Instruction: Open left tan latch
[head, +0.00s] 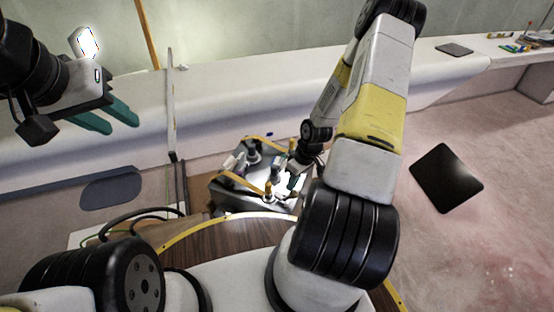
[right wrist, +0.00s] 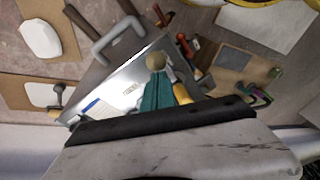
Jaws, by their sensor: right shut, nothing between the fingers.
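A grey metal box (head: 228,197) stands beyond the round wooden top in the head view. Two tan strap-like parts lie on it: one nearer (head: 240,182), one farther (head: 262,139). I cannot tell for sure which is the left tan latch. My right gripper (head: 293,182) is over the right part of the box. In the right wrist view its teal fingers (right wrist: 158,92) are shut and empty, just below a tan round knob (right wrist: 155,62); contact is unclear. A tan piece (right wrist: 182,93) shows beside the fingers. My left gripper (head: 108,120) is open and empty, high at the left.
The wooden top (head: 215,239) with a yellow edge lies in front of the box. A grey handle (right wrist: 118,38) rises from the box. A dark flat panel (head: 446,178) lies on the pink floor at right. A white bench (head: 390,100) runs behind.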

